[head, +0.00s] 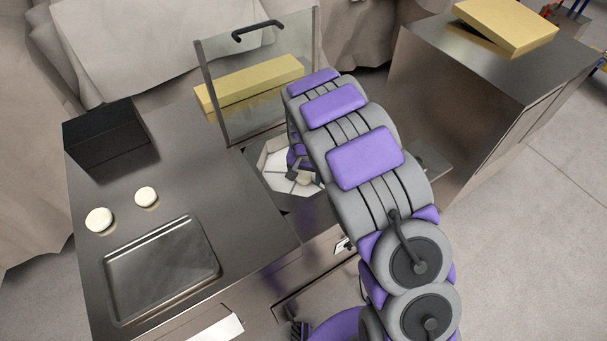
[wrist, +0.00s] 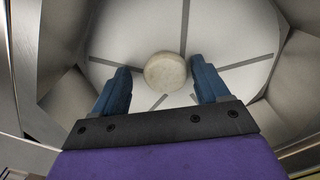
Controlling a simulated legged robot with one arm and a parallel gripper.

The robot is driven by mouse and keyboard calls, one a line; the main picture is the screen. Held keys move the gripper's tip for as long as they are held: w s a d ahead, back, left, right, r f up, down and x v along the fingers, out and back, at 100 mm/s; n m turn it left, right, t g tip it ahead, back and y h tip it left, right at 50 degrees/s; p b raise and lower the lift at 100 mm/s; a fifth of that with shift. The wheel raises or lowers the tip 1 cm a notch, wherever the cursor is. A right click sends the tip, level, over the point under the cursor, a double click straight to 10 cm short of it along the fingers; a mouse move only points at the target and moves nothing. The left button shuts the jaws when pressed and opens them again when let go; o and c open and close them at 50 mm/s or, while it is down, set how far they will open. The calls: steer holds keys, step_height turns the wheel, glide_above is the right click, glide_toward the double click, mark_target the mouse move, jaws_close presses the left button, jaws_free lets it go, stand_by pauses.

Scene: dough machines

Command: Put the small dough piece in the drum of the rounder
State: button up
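The rounder's drum (head: 272,178) is a white, many-sided bowl in the machine top, with its clear lid raised. The wrist view looks down onto its pale floor (wrist: 232,35), marked with dark radial lines. A small round dough piece (wrist: 165,72) shows there, over the drum floor near the centre. My gripper (wrist: 160,66) is inside the drum with its two blue fingers apart. Gaps show between the dough and both fingers, so it is not gripped. In the head view my arm partly hides the drum and my gripper (head: 299,165).
Two pale dough pieces (head: 99,220) (head: 147,197) lie on the steel counter (head: 190,180) at left, near a shallow metal tray (head: 163,265) and a black box (head: 107,138). The raised lid (head: 222,85) stands behind the drum. A steel cabinet (head: 455,110) stands at right.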

mark_target(304, 175)
steer(key=shift+a+r, duration=0.15)
steer(key=shift+r, duration=0.35)
step_height(304, 175, up, 11)
steer(key=p, duration=0.2)
steer(key=s+d+r, duration=0.6)
steer(key=d+r, duration=0.1)
steer(key=s+d+r, duration=0.2)
steer(key=s+d, duration=0.1)
steer(key=s, duration=0.7)
steer(key=s+d+r+n+g, duration=0.1)
steer(key=s+d+r, duration=0.1)
steer(key=s, duration=0.9)
steer(key=s+d+r+n, duration=0.1)
steer(key=s+d, duration=0.3)
steer(key=s, duration=0.7)
steer(key=shift+s+r+g, duration=0.15)
steer(key=shift+r+g, duration=0.25)
steer(key=shift+r, duration=0.35)
